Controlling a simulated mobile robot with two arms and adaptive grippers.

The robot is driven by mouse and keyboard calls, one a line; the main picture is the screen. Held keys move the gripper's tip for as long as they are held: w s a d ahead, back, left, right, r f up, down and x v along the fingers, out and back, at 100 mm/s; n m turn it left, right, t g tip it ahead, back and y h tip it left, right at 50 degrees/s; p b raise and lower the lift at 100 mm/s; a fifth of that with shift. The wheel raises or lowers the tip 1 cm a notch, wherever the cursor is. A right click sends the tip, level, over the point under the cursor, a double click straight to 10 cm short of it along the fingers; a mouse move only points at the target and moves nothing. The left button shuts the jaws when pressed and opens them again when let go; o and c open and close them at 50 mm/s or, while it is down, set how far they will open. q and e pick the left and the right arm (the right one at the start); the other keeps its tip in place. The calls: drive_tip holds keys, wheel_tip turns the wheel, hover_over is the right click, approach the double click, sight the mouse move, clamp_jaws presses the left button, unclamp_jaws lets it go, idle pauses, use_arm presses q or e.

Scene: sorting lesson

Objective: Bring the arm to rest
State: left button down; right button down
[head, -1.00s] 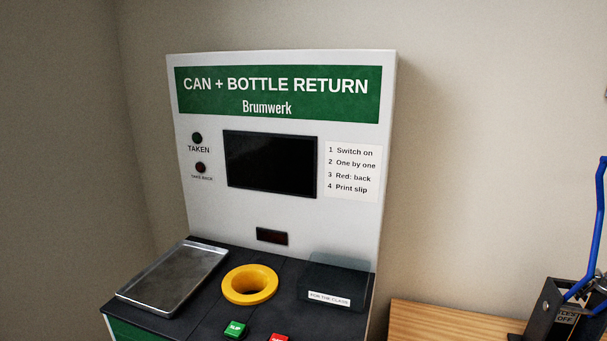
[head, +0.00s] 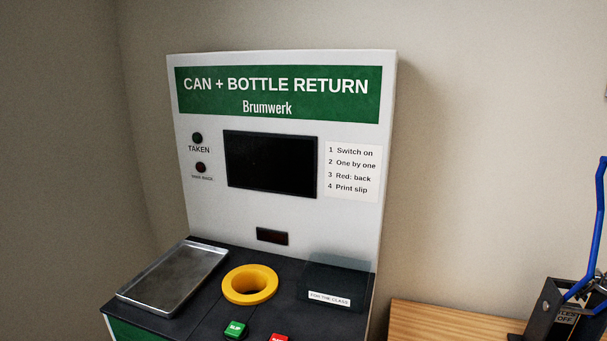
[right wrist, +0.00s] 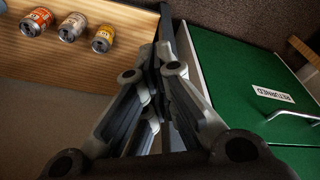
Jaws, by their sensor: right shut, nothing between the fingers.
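My right gripper (right wrist: 165,72) shows in the right wrist view, shut and empty. It points down between the edge of a wooden surface (right wrist: 100,75) and the green front of a cabinet (right wrist: 215,60). I cannot tell whether it touches either. The left gripper is in neither view, and the head view shows no arm. In the head view the can and bottle return machine (head: 350,225) stands against the wall with its screen (head: 270,164) dark.
The machine's top holds a metal tray (head: 172,276), a yellow ring (head: 229,285), a green button (head: 235,328) and a red button (head: 278,338). A wooden table (head: 440,320) stands right. Three cans (right wrist: 71,27) are on the wooden surface. The cabinet has a handle (right wrist: 292,116).

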drive_tip(key=s+d+f+g, duration=0.1)
drive_tip(key=s+d+f, duration=0.2)
drive_tip(key=s+f, duration=1.4)
drive_tip(key=shift+s+f, duration=0.35)
drive_tip(key=shift+f, duration=0.25)
